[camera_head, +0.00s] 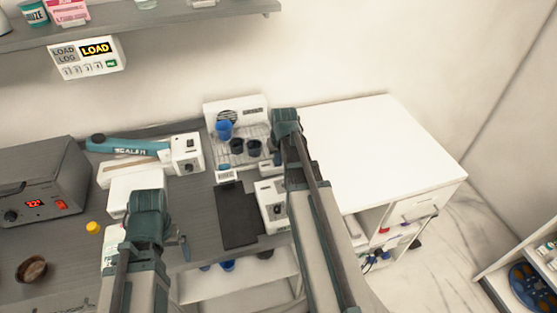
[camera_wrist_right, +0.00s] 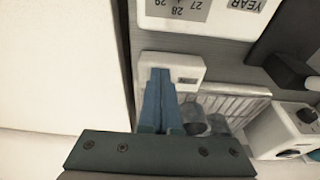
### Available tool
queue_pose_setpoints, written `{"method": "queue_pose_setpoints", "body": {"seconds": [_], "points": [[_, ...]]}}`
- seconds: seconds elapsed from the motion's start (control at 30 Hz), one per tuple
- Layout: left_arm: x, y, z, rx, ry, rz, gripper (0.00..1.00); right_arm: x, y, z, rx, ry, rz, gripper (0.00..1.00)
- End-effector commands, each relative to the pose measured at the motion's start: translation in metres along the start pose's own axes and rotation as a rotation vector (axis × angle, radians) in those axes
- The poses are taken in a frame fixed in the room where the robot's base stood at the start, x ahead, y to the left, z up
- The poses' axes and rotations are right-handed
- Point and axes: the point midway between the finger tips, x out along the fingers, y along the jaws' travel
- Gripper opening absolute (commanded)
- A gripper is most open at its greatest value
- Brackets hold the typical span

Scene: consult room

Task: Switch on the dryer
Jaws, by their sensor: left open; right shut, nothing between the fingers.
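The dryer (camera_head: 240,103) is a white unit with a round fan grille and a slatted rack, at the back of the counter against the wall. A blue cup and dark cups (camera_head: 238,146) stand on its rack. A small white panel (camera_wrist_right: 187,66) with a grey label shows at the rack's corner in the right wrist view. My right gripper (camera_wrist_right: 160,73) is shut and empty, its tips over this panel; I cannot tell whether they touch it. In the head view my right gripper (camera_head: 281,150) is beside the rack's right side. My left gripper (camera_head: 178,243) is open over the counter's front.
A calendar box (camera_head: 272,205) and dark mat (camera_head: 238,216) lie in front of the dryer. A sealer (camera_head: 187,153) stands left of it. A grey device (camera_head: 40,180) with a red display is far left. A white cabinet top (camera_head: 380,145) at right is clear.

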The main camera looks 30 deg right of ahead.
Motion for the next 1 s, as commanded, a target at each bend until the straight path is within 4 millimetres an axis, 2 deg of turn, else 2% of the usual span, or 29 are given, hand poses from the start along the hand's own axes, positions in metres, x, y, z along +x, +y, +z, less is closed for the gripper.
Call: {"method": "queue_pose_setpoints", "body": {"seconds": [0.27, 0.6, 1.0], "points": [[-0.002, 0.0, 0.0, 0.0, 0.0, 0.0, 1.0, -0.001, 0.0, -0.002, 0.0, -0.002, 0.0, 0.0], [-0.008, -0.001, 0.001, 0.0, 0.0, 0.0, 1.0, -0.005, 0.0, -0.016, 0.0, -0.002, 0.0, 0.0], [-0.009, -0.001, 0.001, 0.0, 0.0, 0.0, 1.0, -0.005, 0.0, -0.016, 0.0, -0.002, 0.0, 0.0]]}}
